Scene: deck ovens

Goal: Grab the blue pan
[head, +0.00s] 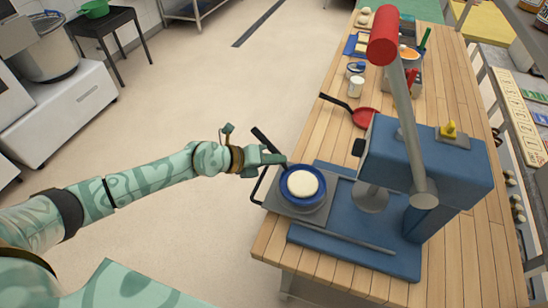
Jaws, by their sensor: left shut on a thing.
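The blue pan (302,202) is at the near left end of the wooden table, over the grey plate of a blue press. A round pale dough disc (302,183) lies in it. Its dark handle (263,138) points up and left, towards my left gripper. My left gripper (274,160) is shut on the pan's handle, close to the pan's rim. The fingers hide part of the handle. I cannot tell whether the pan touches the plate or is slightly raised. My right gripper is out of view.
The blue press (385,160) with a grey lever and red knob (382,35) stands just right of the pan. A red pan (365,117) and a small jar (356,87) are farther back on the table (320,135).

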